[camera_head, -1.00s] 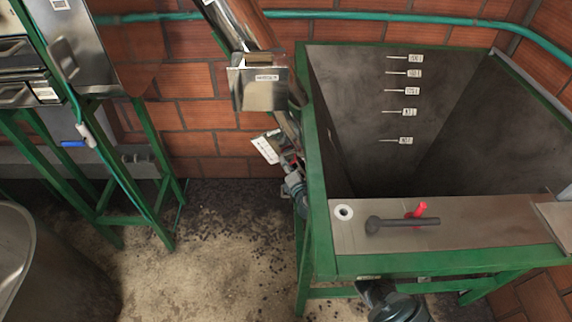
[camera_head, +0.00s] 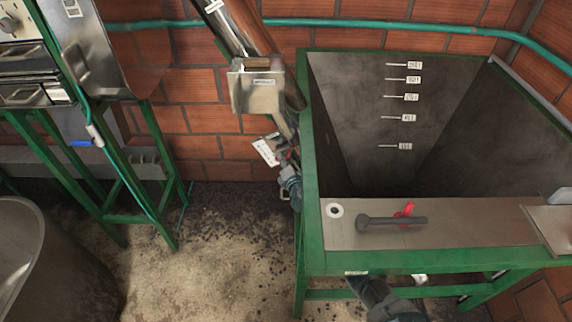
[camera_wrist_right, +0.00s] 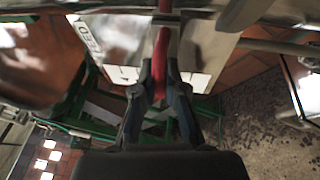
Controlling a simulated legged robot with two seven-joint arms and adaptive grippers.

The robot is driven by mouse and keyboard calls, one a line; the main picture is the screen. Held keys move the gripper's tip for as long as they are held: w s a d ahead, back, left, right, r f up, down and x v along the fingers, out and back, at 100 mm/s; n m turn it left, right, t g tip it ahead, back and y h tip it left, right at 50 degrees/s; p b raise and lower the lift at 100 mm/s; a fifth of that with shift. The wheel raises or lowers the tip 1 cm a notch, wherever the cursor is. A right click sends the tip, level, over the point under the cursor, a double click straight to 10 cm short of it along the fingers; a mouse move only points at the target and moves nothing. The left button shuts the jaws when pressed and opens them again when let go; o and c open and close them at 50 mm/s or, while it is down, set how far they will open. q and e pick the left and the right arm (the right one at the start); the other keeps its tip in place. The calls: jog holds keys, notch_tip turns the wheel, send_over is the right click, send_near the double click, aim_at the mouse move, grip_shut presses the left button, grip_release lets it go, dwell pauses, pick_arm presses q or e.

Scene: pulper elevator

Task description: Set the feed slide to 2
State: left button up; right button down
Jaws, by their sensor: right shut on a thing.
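The feed slide's white scale plate (camera_head: 266,150) hangs below the metal chute box (camera_head: 257,92), left of the green-framed tank. In the right wrist view, a white plate marked FEED (camera_wrist_right: 90,38) stands beside a red handle (camera_wrist_right: 161,62). My right gripper (camera_head: 285,160) is at the slide, next to the scale plate. In the right wrist view, its two fingers (camera_wrist_right: 160,80) are closed around the lower end of the red handle. The scale's numbers are too small or blurred to read, so the slide's setting cannot be told. My left gripper is not in view.
The open tank (camera_head: 311,215) fills the right side, with a dark bar (camera_head: 390,221) and a red handle (camera_head: 405,208) on its front ledge. A green-framed machine (camera_head: 160,150) and a round metal vessel (camera_head: 25,250) stand at left. The floor between is clear apart from scattered beans.

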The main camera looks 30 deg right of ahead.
jog(key=shift+w+d+r, duration=0.1)
jog(key=shift+d+r, duration=0.05)
jog(key=shift+r, duration=0.35)
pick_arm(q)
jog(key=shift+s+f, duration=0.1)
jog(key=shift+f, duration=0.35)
pick_arm(e)
jog(key=c, duration=1.2)
grip_release()
jog(key=shift+f, duration=0.1)
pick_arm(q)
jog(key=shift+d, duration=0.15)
pick_arm(e)
jog(key=shift+f, duration=0.1)
jog(key=s+a, duration=0.1)
jog(key=s, duration=0.6)
jog(key=shift+s+a, duration=0.2)
jog(key=shift+f, duration=0.2)
